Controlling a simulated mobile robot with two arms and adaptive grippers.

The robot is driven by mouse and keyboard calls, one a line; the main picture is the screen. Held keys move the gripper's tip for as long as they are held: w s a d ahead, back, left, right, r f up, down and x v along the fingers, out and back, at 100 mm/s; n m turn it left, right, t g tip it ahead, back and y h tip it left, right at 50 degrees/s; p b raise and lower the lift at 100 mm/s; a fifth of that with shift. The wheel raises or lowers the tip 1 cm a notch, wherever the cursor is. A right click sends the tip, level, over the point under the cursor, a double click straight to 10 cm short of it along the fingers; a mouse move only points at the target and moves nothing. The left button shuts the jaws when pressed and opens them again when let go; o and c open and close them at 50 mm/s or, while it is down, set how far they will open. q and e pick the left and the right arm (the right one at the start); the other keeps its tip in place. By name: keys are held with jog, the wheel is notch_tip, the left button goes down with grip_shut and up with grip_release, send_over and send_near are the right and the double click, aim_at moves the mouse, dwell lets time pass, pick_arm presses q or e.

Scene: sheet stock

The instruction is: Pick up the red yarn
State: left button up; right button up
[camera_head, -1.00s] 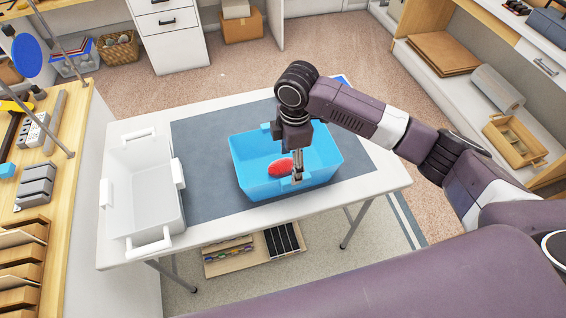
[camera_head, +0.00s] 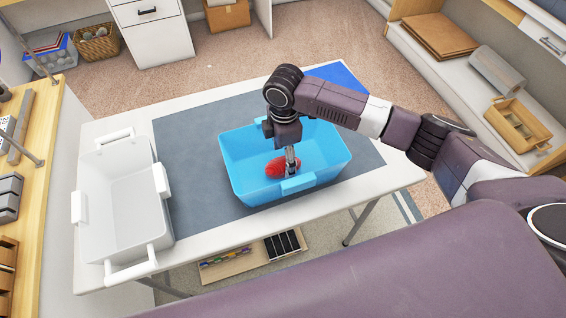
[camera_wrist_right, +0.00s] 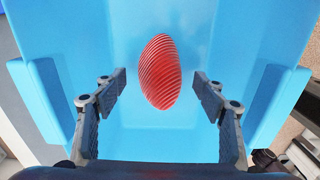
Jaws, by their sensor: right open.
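The red yarn (camera_head: 280,167) is a ridged oval ball inside the blue bin (camera_head: 241,182) on the table. It also shows in the right wrist view (camera_wrist_right: 160,71), lying beyond the fingertips and roughly centred between them. My right gripper (camera_head: 291,172) reaches down into the bin beside the yarn and partly covers it in the head view. In the wrist view the right gripper (camera_wrist_right: 160,88) has its two fingers spread apart with nothing held. Whether a finger touches the yarn cannot be told. My left gripper is not in view.
An empty white bin (camera_head: 88,228) stands left of the blue bin on the table. A dark grey mat (camera_head: 190,150) lies under the blue bin. The blue bin's walls surround the right gripper. A wooden shelf unit (camera_head: 45,140) stands at the left.

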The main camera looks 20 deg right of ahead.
aim_at(283, 160)
notch_tip(283, 160, down, 3)
jog(key=shift+a+r+p, duration=0.1)
jog(key=shift+r+p, duration=0.05)
jog(key=shift+p, duration=0.15)
jog(key=shift+f, duration=0.55)
jog(key=c, duration=0.4)
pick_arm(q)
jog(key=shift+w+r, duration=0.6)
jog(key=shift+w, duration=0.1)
pick_arm(e)
jog(key=c, duration=0.8)
